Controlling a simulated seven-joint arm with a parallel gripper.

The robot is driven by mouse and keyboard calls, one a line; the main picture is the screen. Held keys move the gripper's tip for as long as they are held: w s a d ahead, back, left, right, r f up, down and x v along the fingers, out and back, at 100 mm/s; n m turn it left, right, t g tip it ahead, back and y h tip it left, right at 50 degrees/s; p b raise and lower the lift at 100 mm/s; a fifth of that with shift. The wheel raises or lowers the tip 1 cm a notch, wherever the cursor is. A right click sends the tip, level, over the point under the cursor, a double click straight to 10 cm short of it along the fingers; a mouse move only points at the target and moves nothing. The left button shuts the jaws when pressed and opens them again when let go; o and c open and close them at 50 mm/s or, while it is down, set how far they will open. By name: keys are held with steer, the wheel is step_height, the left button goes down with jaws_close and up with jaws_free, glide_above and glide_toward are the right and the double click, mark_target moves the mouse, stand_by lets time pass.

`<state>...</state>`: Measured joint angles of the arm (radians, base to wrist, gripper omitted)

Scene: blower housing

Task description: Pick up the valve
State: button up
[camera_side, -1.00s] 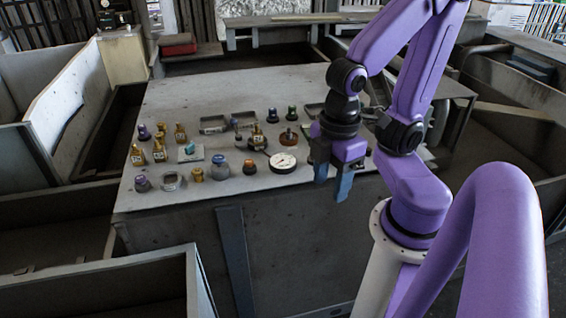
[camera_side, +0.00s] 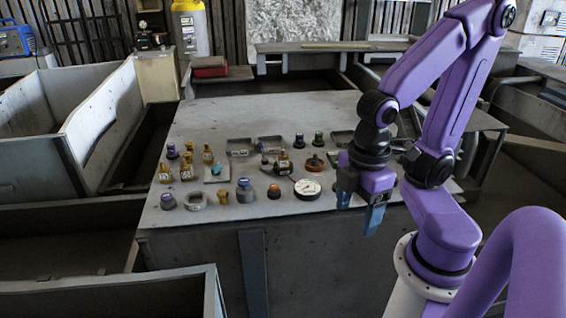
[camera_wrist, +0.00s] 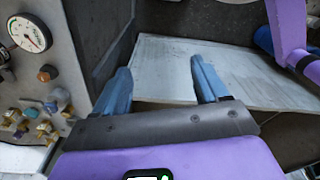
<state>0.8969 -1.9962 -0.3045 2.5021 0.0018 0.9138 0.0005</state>
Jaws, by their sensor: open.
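Several brass valve-like fittings stand on the grey table. One with a pale label (camera_side: 165,174) is at the left, another (camera_side: 187,172) is beside it, and a darker-based one (camera_side: 284,163) stands behind the gauge. I cannot tell which is the named valve. Small brass fittings (camera_wrist: 44,128) also show at the lower left of the wrist view. My gripper (camera_side: 360,207) has blue fingers and points down near the table's front right edge, to the right of all these fittings. In the wrist view its fingers (camera_wrist: 160,72) are apart with nothing between them.
A round white gauge (camera_side: 307,189) lies closest to my gripper, with an orange-brown round part (camera_side: 314,164) behind it. Knobs, small trays (camera_side: 240,147) and a blue-topped part (camera_side: 244,190) crowd the table (camera_side: 200,118). Its back left is clear. Walled bins stand around it.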

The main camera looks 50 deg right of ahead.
steer(key=w+a+r, duration=0.1)
steer(key=w+r, duration=0.1)
steer(key=w, duration=0.7)
step_height(320, 180, up, 4)
steer(key=n, duration=0.3)
glide_above(284, 156)
steer(key=f, duration=1.7)
steer(key=shift+w+d+f, duration=0.2)
steer(key=shift+f, duration=0.05)
steer(key=c, duration=1.2)
